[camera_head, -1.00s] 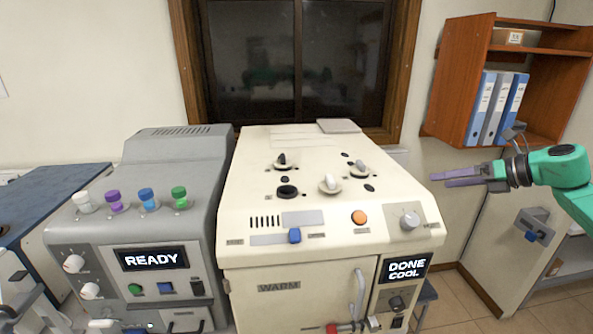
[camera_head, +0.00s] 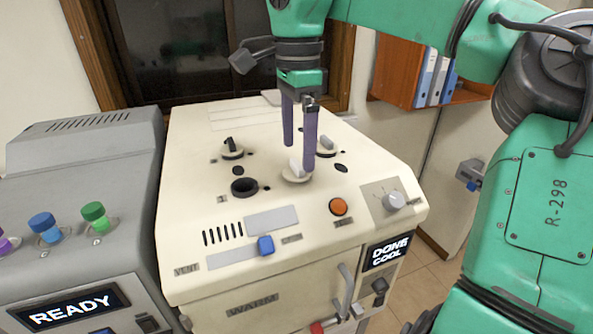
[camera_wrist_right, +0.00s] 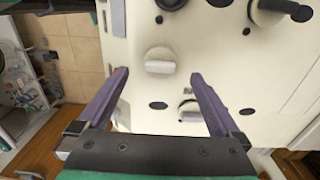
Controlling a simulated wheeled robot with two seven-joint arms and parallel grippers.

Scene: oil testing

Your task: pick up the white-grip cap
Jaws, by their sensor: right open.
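The white-grip cap (camera_head: 296,174) is a pale round disc with an upright white bar, seated on top of the cream machine (camera_head: 190,235). It also shows in the right wrist view (camera_wrist_right: 160,66), between and just beyond the fingertips. My right gripper (camera_head: 299,155) points down over this cap, with its purple fingers open and apart. One finger partly covers the cap in the head view. Nothing is held between the fingers (camera_wrist_right: 160,76). Whether the fingertips touch the cap cannot be told. My left gripper is not in view.
A black-grip cap (camera_head: 232,149) sits left of the gripper. Another cap (camera_head: 326,147) with a pale grip sits behind right, close to the fingers. An open dark port (camera_head: 244,187) is at front left. The grey machine (camera_head: 90,170) with coloured caps stands at left.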

